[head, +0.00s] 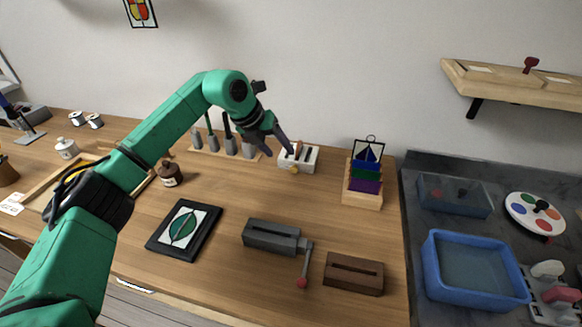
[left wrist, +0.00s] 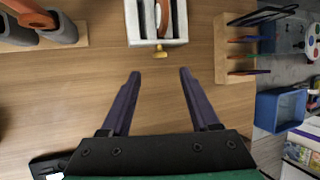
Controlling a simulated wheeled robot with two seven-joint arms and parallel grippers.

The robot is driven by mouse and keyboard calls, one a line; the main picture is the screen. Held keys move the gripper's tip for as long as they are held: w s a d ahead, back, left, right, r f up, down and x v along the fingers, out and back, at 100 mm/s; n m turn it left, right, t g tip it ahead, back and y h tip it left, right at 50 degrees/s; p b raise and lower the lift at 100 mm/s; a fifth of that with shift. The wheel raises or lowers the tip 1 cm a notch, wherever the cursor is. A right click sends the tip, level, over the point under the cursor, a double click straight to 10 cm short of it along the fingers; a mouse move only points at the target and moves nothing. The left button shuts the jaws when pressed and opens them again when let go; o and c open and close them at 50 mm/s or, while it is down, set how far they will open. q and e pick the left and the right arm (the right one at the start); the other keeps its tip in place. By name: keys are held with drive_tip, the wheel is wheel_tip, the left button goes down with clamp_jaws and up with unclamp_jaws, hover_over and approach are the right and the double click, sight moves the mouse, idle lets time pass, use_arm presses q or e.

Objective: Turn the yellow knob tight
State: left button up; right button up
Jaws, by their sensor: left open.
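The yellow knob (left wrist: 160,52) sticks out from the front of a small white block (left wrist: 183,36) with dark slots. A brown piece (left wrist: 163,15) stands in one slot in the left wrist view. In the head view the knob (head: 294,170) shows small at the front of the white block (head: 310,161), at the back of the bench. My left gripper (left wrist: 157,72) is open and empty, its two fingers apart with the knob ahead of the gap between their tips, not touching. In the head view the gripper (head: 283,146) partly overlaps the block. My right gripper does not show.
A tool rack (head: 211,148) stands left of the block. A wooden rack with coloured sheets (head: 362,196) stands to its right. A grey vise-like tool with a red-tipped handle (head: 272,235), a brown slotted block (head: 353,274) and a framed leaf picture (head: 153,243) lie nearer. Bare wood lies between.

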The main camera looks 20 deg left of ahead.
sight(292, 167)
use_arm(q)
drive_tip(key=p+x, duration=0.1)
drive_tip(key=x, duration=0.8)
drive_tip(key=shift+f, duration=0.15)
clamp_jaws()
